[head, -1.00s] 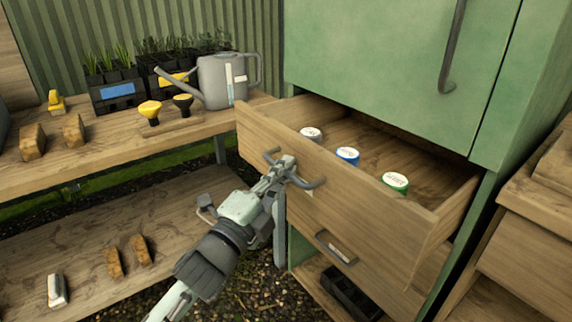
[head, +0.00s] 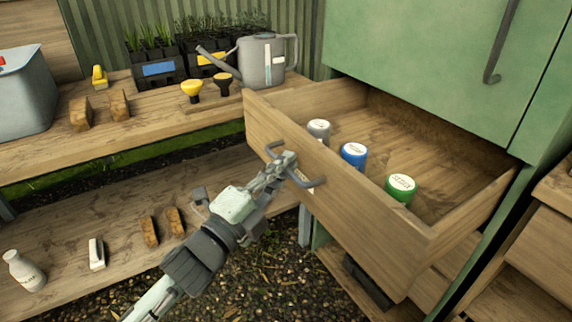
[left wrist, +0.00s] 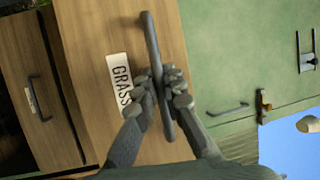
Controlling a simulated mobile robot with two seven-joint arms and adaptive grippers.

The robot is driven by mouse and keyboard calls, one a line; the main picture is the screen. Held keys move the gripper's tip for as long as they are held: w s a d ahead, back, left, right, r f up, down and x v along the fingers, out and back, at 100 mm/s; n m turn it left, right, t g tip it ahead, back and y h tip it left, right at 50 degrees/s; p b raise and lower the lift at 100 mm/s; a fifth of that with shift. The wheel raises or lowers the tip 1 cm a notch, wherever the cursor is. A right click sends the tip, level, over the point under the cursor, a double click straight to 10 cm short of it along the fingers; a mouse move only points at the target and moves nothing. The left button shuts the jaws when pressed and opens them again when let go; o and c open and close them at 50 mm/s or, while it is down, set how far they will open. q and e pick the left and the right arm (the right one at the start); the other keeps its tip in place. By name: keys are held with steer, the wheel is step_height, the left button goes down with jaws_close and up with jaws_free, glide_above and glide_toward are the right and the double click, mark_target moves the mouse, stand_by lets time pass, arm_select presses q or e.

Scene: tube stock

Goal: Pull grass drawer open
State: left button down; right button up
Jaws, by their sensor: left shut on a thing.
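The wooden grass drawer (head: 375,228) stands well out from the green cabinet (head: 425,60) in the head view. Three capped tubes stand inside along its front: a grey one (head: 319,131), a blue one (head: 354,157) and a green one (head: 400,189). My left gripper (head: 285,170) is shut on the drawer's dark bar handle (head: 312,184). In the left wrist view the fingers (left wrist: 160,95) close around the handle (left wrist: 152,45), beside a label reading GRASS (left wrist: 121,85). My right gripper is not in view.
A wooden bench (head: 150,124) at the left holds a watering can (head: 262,62), seedling trays (head: 155,68), yellow and black pieces and a grey bin (head: 25,95). A lower shelf (head: 120,225) holds a white bottle (head: 24,270). Gravel ground (head: 270,265) lies in front of the drawer.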

arm_select(q)
steer(key=c, duration=1.6)
jaws_free()
steer(key=shift+a, duration=0.1)
steer(key=v, duration=1.2)
